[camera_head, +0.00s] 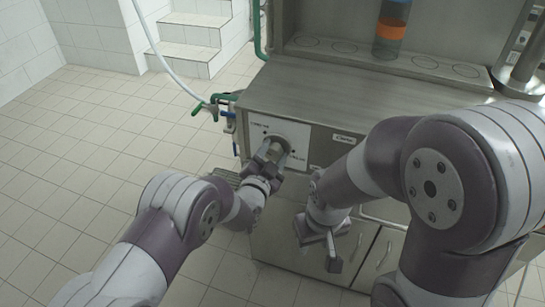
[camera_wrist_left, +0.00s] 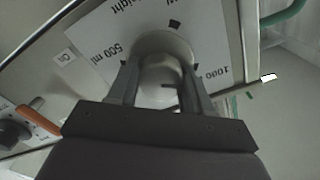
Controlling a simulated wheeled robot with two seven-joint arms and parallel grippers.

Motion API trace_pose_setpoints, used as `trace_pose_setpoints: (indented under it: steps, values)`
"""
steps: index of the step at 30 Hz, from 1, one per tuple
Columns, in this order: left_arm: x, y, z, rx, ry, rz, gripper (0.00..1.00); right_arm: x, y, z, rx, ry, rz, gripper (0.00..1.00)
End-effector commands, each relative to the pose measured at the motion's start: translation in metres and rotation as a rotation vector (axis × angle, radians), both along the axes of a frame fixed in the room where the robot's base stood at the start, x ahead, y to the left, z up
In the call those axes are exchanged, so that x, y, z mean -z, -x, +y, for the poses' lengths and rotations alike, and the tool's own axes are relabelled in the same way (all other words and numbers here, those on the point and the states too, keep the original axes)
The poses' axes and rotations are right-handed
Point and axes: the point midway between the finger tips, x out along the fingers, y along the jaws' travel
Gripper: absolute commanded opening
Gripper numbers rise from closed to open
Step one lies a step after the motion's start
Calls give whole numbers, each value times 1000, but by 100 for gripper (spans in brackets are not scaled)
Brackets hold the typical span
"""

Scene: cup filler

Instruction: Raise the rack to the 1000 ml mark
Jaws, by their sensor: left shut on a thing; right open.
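A round grey knob (camera_wrist_left: 160,62) sits on a white panel (camera_head: 298,133) on the front of the steel machine. My left gripper (camera_head: 272,160) is shut on the knob, with one finger on each side of it in the left wrist view. The panel is upside down there, with "500 ml" (camera_wrist_left: 108,52) on the left and "1000" (camera_wrist_left: 216,73) on the right. A small black mark shows at the knob's edge, near the word ending in "ight". My right gripper (camera_head: 334,252) is open and empty.
A cylinder with an orange band (camera_head: 390,30) stands on the back shelf. Green-handled valves and a white hose (camera_head: 172,72) are at the machine's left side. A black knob and orange handle (camera_wrist_left: 38,121) show at lower left in the wrist view. Tiled floor is free on the left.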

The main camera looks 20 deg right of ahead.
Motion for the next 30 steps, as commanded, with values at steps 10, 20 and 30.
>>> trace_pose_setpoints:
  steps: [10,20,30]
  values:
    - [2,1,0,1,-81,-51,19,5,0,0,0,0,0,43]
    - [2,1,0,1,-91,-57,19,6,0,0,0,0,0,43]
    - [1,1,0,1,-89,-58,75,5,0,0,0,0,0,43]
